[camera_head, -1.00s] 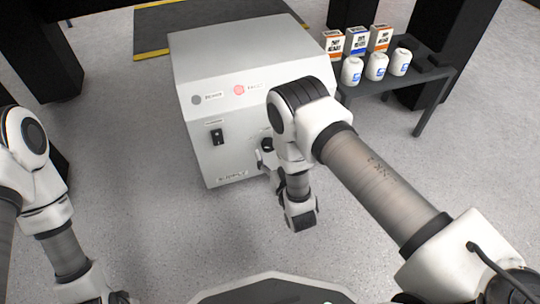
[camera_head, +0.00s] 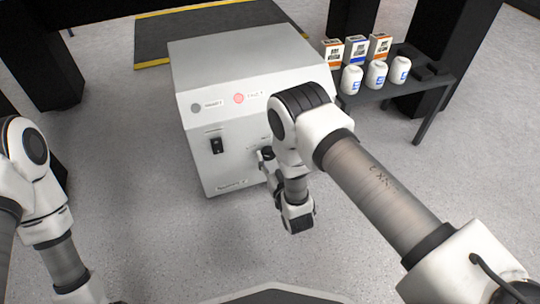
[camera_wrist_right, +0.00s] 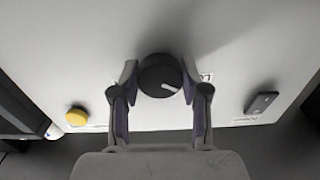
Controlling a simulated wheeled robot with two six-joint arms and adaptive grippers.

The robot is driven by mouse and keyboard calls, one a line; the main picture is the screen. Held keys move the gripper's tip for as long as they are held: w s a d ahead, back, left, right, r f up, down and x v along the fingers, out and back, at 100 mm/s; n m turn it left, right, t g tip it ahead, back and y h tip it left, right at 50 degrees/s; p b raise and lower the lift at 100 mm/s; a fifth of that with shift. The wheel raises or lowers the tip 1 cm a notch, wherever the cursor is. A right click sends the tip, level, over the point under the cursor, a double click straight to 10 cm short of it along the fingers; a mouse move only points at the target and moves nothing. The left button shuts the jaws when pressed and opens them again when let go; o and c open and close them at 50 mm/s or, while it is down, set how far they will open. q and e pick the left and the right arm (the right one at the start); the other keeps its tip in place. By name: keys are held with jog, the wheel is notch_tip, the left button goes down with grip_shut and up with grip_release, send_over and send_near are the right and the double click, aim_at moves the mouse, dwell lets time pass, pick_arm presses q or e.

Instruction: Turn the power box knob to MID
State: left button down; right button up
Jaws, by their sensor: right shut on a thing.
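The power box (camera_head: 245,60) is a white cabinet with a sloped front top edge. My right gripper (camera_head: 265,158) is at its front face, to the right of the black rocker switch (camera_head: 217,145). In the right wrist view the round black knob (camera_wrist_right: 158,72) sits between the two fingers of my right gripper (camera_wrist_right: 160,80), which is shut on it. The knob's white pointer mark points to the lower right in that view. A label (camera_wrist_right: 206,77) beside the knob is partly hidden by a finger. In the head view my arm and gripper hide the knob.
A grey lamp (camera_head: 195,107) and a lit red lamp (camera_head: 239,98) are on the sloped panel. A yellow button (camera_wrist_right: 77,117) shows in the wrist view. A dark side table (camera_head: 428,97) with white bottles (camera_head: 376,75) and small boxes (camera_head: 355,48) stands right of the cabinet. Floor in front is open.

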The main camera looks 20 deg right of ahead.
jog(key=m+p, duration=0.4)
jog(key=p, duration=0.1)
jog(key=m+p, duration=0.3)
jog(key=shift+r, duration=0.3)
jog(key=m+p, duration=0.2)
jog(key=m, duration=0.1)
jog(key=shift+w+a, duration=0.1)
pick_arm(q)
notch_tip(320, 180, up, 12)
jog(key=s+p, duration=0.1)
jog(key=s, duration=0.1)
jog(key=shift+s+d+g, duration=0.15)
jog(key=shift+g, duration=0.25)
pick_arm(e)
jog(key=shift+f+m, duration=0.15)
jog(key=shift+m, duration=0.55)
jog(key=o, duration=1.1)
jog(key=shift+o, duration=0.2)
jog(key=shift+f, duration=0.1)
jog(key=s, duration=0.7)
jog(key=shift+s, duration=0.25)
